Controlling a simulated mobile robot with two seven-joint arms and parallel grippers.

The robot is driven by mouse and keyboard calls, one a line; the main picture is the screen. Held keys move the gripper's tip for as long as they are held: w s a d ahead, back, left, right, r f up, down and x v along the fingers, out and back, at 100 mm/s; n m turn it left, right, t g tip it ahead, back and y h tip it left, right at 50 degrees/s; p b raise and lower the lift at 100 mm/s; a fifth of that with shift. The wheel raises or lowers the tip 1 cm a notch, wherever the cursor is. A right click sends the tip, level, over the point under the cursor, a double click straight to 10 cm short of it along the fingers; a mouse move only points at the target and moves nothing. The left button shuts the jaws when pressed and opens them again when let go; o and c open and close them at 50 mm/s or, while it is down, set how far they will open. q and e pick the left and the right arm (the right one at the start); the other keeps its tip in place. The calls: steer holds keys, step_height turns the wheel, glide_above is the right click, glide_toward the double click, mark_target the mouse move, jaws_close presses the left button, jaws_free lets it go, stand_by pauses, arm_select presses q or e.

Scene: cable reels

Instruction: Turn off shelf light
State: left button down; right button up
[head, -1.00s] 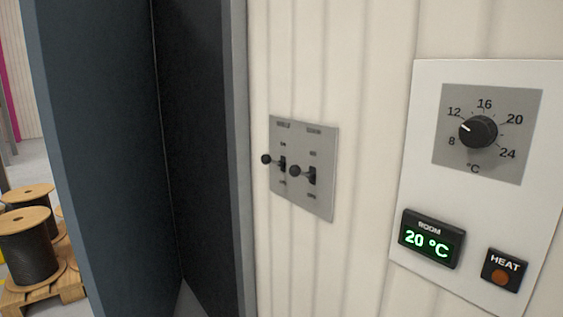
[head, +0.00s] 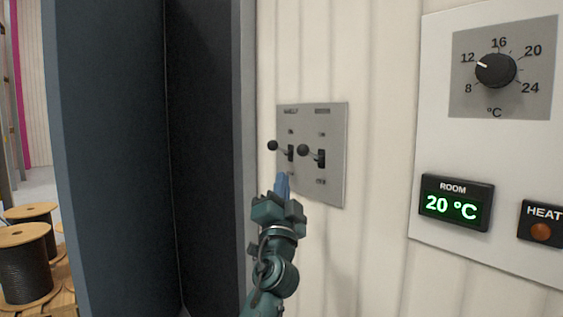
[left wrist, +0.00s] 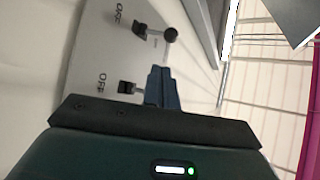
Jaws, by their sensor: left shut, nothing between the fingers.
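A grey switch plate (head: 335,180) on the ribbed cream wall carries two toggle levers with black ball knobs, a left one (head: 272,146) and a right one (head: 303,150). My left gripper (head: 282,180) is shut and empty, pointing up just below the levers. In the left wrist view its blue fingertips (left wrist: 162,78) are close to the plate (left wrist: 90,50). There, one knob (left wrist: 170,35) shows beyond the fingers, and the other lever (left wrist: 128,88) is partly hidden behind them. "OFF" is readable beside both slots.
A dark cabinet side (head: 210,150) stands left of the plate. A white thermostat panel (head: 450,150) with a dial (head: 496,70) and a 20 °C display (head: 456,204) is on the right. Cable reels (head: 26,270) stand at far left.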

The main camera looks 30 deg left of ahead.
mark_target(273, 145)
arm_select(q)
steer(key=shift+s+a+r+y, duration=0.1)
steer(key=shift+a+r+y, duration=0.1)
steer(key=shift+r+y, duration=0.3)
steer(key=shift+r, duration=0.15)
steer(key=p+x, duration=0.1)
steer(key=x, duration=0.9)
steer(key=shift+p, duration=0.35)
arm_select(e)
steer(key=shift+w+a+f, duration=0.2)
steer(key=shift+w+a, duration=0.05)
steer(key=shift+a, duration=0.2)
steer(key=shift+d+f, duration=0.1)
arm_select(q)
steer(key=n+y+b, duration=0.1)
steer(key=b, duration=0.1)
steer(key=n+b, duration=0.1)
steer(key=shift+s+f+n+y+b, duration=0.1)
steer(key=shift+f+n+y+b, duration=0.2)
steer(key=shift+f+y+b, duration=0.1)
arm_select(e)
steer(key=shift+w+d+r+t, duration=0.3)
steer(key=shift+d+r+t, duration=0.1)
steer(key=shift+d, duration=0.3)
